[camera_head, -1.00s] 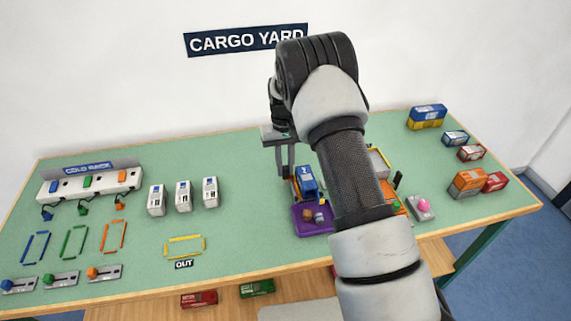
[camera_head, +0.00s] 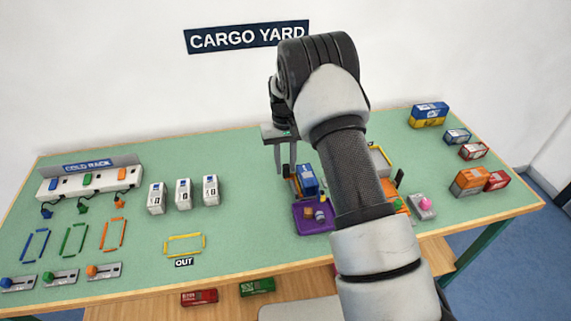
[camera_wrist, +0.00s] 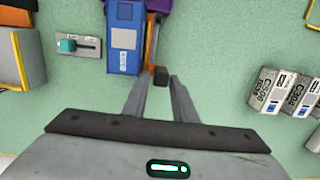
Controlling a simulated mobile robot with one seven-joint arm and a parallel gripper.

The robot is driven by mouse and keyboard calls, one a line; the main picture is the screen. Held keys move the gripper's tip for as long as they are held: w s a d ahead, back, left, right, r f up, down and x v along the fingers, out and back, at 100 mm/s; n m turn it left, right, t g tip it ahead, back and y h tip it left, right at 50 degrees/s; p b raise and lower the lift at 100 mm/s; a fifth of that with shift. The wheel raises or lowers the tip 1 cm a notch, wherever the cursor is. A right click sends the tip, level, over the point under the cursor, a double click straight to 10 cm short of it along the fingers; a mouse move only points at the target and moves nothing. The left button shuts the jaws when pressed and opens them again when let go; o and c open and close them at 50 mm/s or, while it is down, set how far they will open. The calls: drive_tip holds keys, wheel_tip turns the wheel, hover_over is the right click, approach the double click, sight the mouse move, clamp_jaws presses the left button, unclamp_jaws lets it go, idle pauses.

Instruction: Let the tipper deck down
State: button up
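A blue tipper body (camera_head: 307,178) stands on the table, partly hidden by my arm in the head view. It also shows at the top of the wrist view (camera_wrist: 125,45). Beside it an orange bar with a black end (camera_wrist: 160,77) points toward my gripper. I cannot tell the deck's tilt. A purple tray (camera_head: 299,226) with small loose pieces lies in front of the blue body. My gripper (camera_wrist: 160,82) is open, its fingertips on either side of the black end in the picture; contact is not clear. It points down behind the tipper in the head view (camera_head: 285,172).
A plate with a teal knob (camera_wrist: 68,45) sits beside the tipper. White cartons (camera_head: 183,194) stand left of it. A pink button box (camera_head: 423,205) is at the right. Coloured containers (camera_head: 470,181) lie farther right. The green table between cartons and tipper is clear.

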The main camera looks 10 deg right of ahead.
drive_tip(key=shift+r, duration=0.1)
wheel_tip(320, 180, up, 17)
drive_tip(key=w+p, duration=0.1)
drive_tip(key=shift+w, duration=0.3)
drive_tip(key=shift+r, duration=0.15)
drive_tip(key=s+d+r+t+p, duration=0.2)
drive_tip(key=s+r, duration=0.5)
drive_tip(key=r, duration=0.3)
drive_tip(key=s+d+r+t+p, duration=0.1)
drive_tip(key=s+r+p, duration=0.1)
drive_tip(key=s+r, duration=0.65)
drive_tip(key=s+d+r+t+p, duration=0.1)
drive_tip(key=s+r+p, duration=0.1)
drive_tip(key=s, duration=0.8)
drive_tip(key=s+d+r+m+t+p, duration=0.1)
drive_tip(key=s+r+t+p, duration=0.1)
drive_tip(key=s, duration=0.8)
drive_tip(key=shift+d+r+t, duration=0.15)
drive_tip(key=shift+r+t, duration=0.15)
drive_tip(key=shift+r, duration=0.05)
